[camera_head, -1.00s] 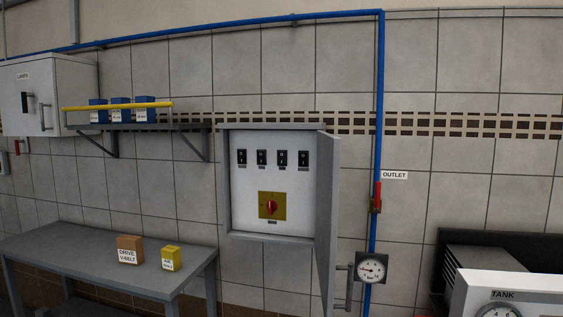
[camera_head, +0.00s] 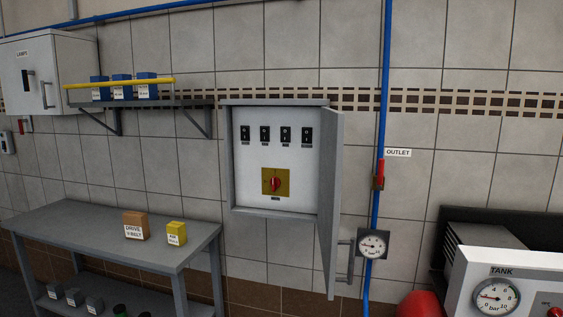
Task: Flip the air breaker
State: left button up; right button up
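An open grey breaker cabinet (camera_head: 228,160) hangs on the tiled wall, its door (camera_head: 330,200) swung out to the right. Inside, a row of several black breaker switches (camera_head: 264,134) sits on the white panel, each with a small label below that is too small to read. Under them a red rotary switch (camera_head: 275,184) is mounted on a yellow plate. Neither of my grippers shows in this view.
A grey table (camera_head: 90,230) with a brown drive V-belt box (camera_head: 136,225) and a yellow box (camera_head: 176,233) stands at left. A shelf (camera_head: 150,104) is above. At right are an outlet valve (camera_head: 379,172), a gauge (camera_head: 373,244) and the tank panel (camera_head: 510,270).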

aim_at(285, 131)
jog(key=i+j+u, duration=0.25)
jog(key=i, duration=0.65)
jog(key=i+j+u, duration=0.15)
jog(key=i+u, duration=0.15)
jog(key=i, duration=0.6)
